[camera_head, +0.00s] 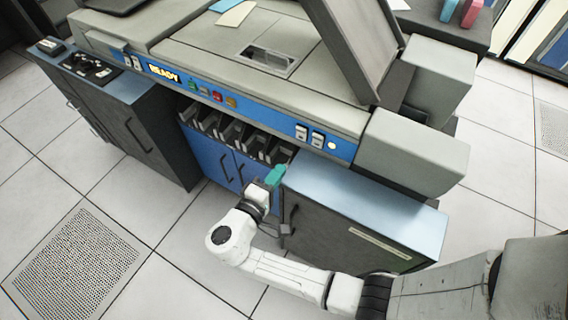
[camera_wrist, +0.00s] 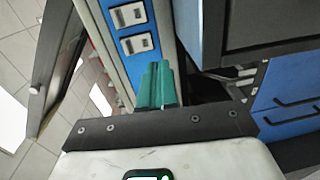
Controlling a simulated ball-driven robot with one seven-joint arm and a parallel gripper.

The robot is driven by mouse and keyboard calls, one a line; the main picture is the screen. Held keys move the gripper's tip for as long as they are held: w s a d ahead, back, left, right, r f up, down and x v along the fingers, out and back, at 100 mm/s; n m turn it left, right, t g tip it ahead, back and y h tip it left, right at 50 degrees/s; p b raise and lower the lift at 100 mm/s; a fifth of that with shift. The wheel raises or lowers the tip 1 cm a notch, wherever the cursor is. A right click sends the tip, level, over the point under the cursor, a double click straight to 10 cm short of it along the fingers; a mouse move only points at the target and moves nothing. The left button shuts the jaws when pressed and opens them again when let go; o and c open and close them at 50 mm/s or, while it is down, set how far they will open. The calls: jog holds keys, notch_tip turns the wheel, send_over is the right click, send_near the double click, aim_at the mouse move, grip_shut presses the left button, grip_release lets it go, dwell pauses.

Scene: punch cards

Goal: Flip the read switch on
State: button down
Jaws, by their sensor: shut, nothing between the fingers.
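The card machine has a blue control strip (camera_head: 270,118) along its front. Two white rocker switches, a left one (camera_head: 301,131) and a right one (camera_head: 318,139), sit near its right end beside a pale round light (camera_head: 332,145). Their labels are too small to read, so I cannot tell which is the read switch. In the wrist view the two switches, one upper (camera_wrist: 128,15) and one lower (camera_wrist: 137,43), show beyond my fingertips. My gripper (camera_head: 275,175) has teal fingers, also seen in the wrist view (camera_wrist: 157,88). It is shut and empty, below the strip and apart from the switches.
A lit READY sign (camera_head: 164,73) and several coloured buttons are farther left on the strip. Card pockets (camera_head: 235,132) lie under it, above blue doors (camera_head: 213,158). A low cabinet (camera_head: 365,205) stands right of my gripper. Tiled floor is open at left.

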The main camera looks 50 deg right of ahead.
jog(key=shift+f+b+v, duration=0.15)
jog(key=shift+f+v, duration=0.05)
jog(key=shift+v, duration=0.55)
jog(key=shift+f+b+v, duration=0.1)
jog(key=shift+f+v, duration=0.1)
jog(key=shift+v, duration=0.6)
jog(key=shift+f+b+v, duration=0.15)
jog(key=shift+v, duration=0.6)
jog(key=shift+a, duration=0.1)
